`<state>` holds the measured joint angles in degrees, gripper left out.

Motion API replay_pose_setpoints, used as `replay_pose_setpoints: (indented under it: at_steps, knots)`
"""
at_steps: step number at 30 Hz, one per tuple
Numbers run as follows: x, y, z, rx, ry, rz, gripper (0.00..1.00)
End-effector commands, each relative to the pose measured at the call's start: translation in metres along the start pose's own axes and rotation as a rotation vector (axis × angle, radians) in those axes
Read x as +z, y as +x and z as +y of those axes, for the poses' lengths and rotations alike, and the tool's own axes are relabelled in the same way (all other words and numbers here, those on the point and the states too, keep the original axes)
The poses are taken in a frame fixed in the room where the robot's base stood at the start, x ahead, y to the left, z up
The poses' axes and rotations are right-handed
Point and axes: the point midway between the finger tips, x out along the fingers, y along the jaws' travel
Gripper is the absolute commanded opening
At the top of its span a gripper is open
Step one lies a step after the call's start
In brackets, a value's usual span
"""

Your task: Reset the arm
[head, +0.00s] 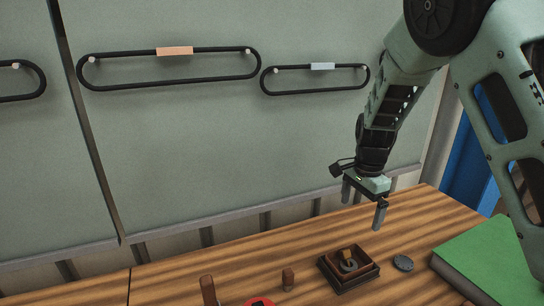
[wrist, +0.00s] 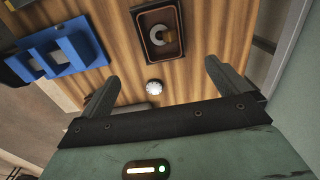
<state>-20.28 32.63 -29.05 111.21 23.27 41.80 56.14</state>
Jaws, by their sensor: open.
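My gripper (head: 362,208) hangs in the air above the wooden table (head: 215,268), at the right of the head view. Its two fingers are apart with nothing between them. They also show apart in the wrist view (wrist: 160,80). My arm comes down from the upper right and is bent. Below the gripper, a dark square tray (head: 330,262) holds a grey ring (head: 348,266) and a small brown piece. A grey disc (head: 403,263) lies on the table to the right of the tray. The tray (wrist: 139,32) and the disc (wrist: 154,86) also show in the wrist view.
A green block (head: 490,255) lies at the table's right. A blue part (wrist: 72,48) shows in the wrist view. A grey panel (head: 200,140) with two black belt loops stands behind.

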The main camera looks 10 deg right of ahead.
Motion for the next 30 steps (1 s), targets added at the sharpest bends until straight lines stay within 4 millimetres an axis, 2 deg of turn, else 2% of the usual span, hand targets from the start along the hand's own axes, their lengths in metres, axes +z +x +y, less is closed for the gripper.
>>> replay_pose_setpoints:
  at_steps: [2,4,5,8,9,11,12,15,18,21,25,30]
  knots:
    - [0.012,-0.002,0.003,-0.002,-0.048,-0.016,1.00]
    - [0.036,-0.005,0.010,-0.004,-0.147,-0.045,1.00]
    - [0.050,-0.007,0.015,-0.006,-0.209,-0.060,1.00]
    - [0.107,-0.018,0.042,-0.020,-0.491,-0.115,1.00]
    - [0.132,-0.024,0.057,-0.028,-0.628,-0.135,1.00]
    - [0.166,-0.033,0.084,-0.043,-0.847,-0.152,1.00]
    - [0.187,-0.038,0.103,-0.053,-0.997,-0.156,1.00]
    - [0.226,-0.048,0.156,-0.072,-1.372,-0.142,1.00]
    - [0.246,-0.052,0.201,-0.076,-1.685,-0.101,1.00]
    - [0.253,-0.051,0.231,-0.069,-1.899,-0.059,1.00]
    - [0.255,-0.051,0.248,-0.059,-2.033,-0.028,1.00]
    - [0.255,-0.051,0.249,-0.058,-2.042,-0.026,1.00]
